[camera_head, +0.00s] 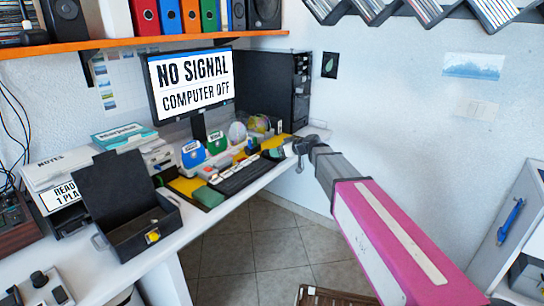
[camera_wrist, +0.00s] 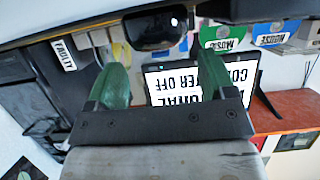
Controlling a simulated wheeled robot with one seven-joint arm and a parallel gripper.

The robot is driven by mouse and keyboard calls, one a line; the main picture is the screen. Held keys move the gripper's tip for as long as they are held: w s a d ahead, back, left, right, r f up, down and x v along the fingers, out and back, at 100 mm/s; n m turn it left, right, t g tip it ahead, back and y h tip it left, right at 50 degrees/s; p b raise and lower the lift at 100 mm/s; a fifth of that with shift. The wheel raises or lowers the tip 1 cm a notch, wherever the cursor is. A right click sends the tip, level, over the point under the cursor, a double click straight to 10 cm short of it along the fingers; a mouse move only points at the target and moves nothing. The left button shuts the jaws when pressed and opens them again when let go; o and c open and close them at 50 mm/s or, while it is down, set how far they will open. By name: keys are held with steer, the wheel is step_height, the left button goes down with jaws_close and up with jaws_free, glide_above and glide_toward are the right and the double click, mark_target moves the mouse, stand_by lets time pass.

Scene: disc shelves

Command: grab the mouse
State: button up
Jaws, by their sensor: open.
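The black mouse (camera_wrist: 154,28) shows in the wrist view as a rounded, glossy dark shape near the top, just past my gripper's fingertips and roughly between their lines. My gripper (camera_wrist: 156,66) has two green fingers spread apart, with nothing held between them. In the head view my gripper (camera_head: 287,149) is at the right end of the desk, beside the black keyboard (camera_head: 240,175).
A monitor (camera_head: 190,82) and a black computer tower (camera_head: 275,85) stand behind the keyboard. Blue and green labelled discs (camera_head: 193,154) stand left of my gripper. An open black box (camera_head: 135,210) is at the desk's left. Open floor (camera_head: 250,255) lies in front of the desk.

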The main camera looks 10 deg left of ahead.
steer(key=x, duration=0.4)
steer(key=shift+a+f, duration=0.1)
steer(key=shift+s, duration=0.1)
steer(key=c, duration=0.7)
